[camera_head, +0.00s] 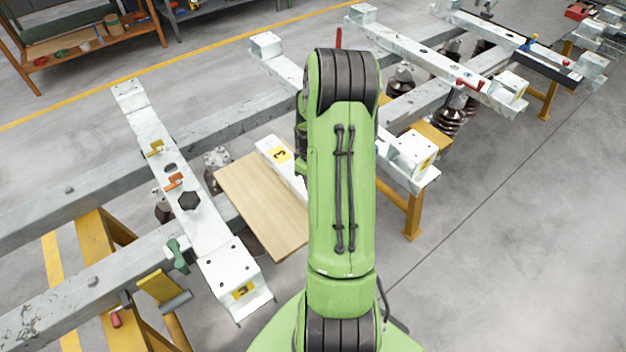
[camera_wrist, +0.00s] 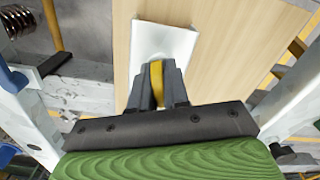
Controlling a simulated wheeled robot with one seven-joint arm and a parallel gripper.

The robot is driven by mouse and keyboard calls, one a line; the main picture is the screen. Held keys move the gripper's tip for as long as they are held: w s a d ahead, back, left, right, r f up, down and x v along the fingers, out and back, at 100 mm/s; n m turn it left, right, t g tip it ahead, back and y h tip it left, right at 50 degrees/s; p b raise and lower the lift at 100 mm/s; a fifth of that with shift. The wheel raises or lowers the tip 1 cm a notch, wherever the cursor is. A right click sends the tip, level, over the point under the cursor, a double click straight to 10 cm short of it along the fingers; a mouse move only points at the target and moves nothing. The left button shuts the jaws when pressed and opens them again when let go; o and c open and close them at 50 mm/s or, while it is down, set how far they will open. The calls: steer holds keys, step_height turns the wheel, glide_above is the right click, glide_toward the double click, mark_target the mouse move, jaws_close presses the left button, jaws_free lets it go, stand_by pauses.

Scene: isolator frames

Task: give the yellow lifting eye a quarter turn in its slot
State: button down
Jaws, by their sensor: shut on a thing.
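In the wrist view my gripper (camera_wrist: 157,82) has its two dark fingers closed on a thin yellow piece, which looks like the lifting eye (camera_wrist: 156,80). It stands over a white plate (camera_wrist: 165,42) lying on a pale wooden board (camera_wrist: 205,40). The fingers cover the lower part of the piece, and I cannot see the slot or how the piece is turned in it. In the head view my own arm hides the gripper. There the wooden board (camera_head: 262,205) shows left of my arm, with a white part (camera_head: 297,178) bearing a yellow label on its edge.
The left white beam (camera_head: 217,238) carries another yellow piece (camera_head: 155,148), an orange piece (camera_head: 173,181) and a black knob (camera_head: 189,201). Grey rails (camera_head: 60,208) run beneath the beams. More white beams (camera_head: 440,65) lie to the right. The floor at lower right is clear.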

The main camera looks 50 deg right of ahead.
steer(key=m, duration=0.4)
steer(key=c, duration=1)
jaws_free()
steer(key=shift+c, duration=0.2)
step_height(320, 180, up, 16)
steer(key=p, duration=0.4)
steer(key=shift+f, duration=0.15)
